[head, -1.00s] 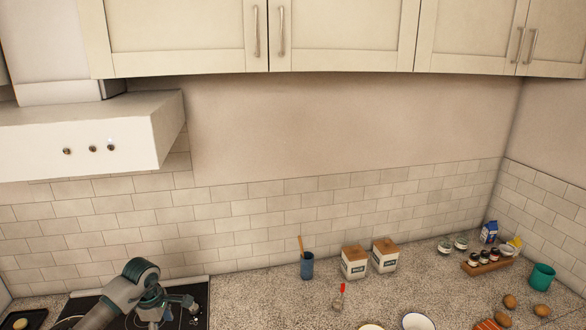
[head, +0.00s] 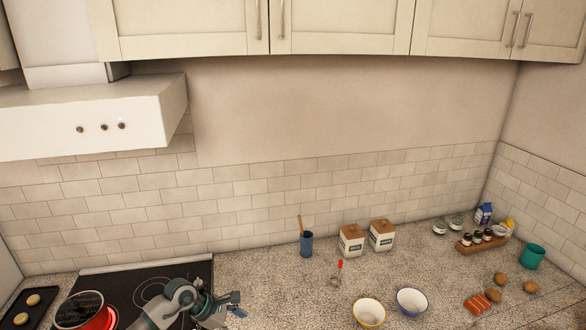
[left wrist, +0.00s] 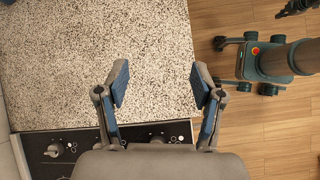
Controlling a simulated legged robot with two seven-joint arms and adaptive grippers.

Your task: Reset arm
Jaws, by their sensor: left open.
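My left arm comes in at the bottom left of the head view, over the cooktop. Its gripper (head: 237,305) is low, near the cooktop's right edge. The left wrist view shows this gripper (left wrist: 160,84) with its two blue-padded fingers wide apart and nothing between them. Below the fingers are the speckled counter and its edge. My right gripper cannot be made out in the head view.
Two bowls, a yellow-rimmed one (head: 369,312) and a blue-rimmed one (head: 411,301), stand on the counter. Bare counter (head: 265,275) lies between.

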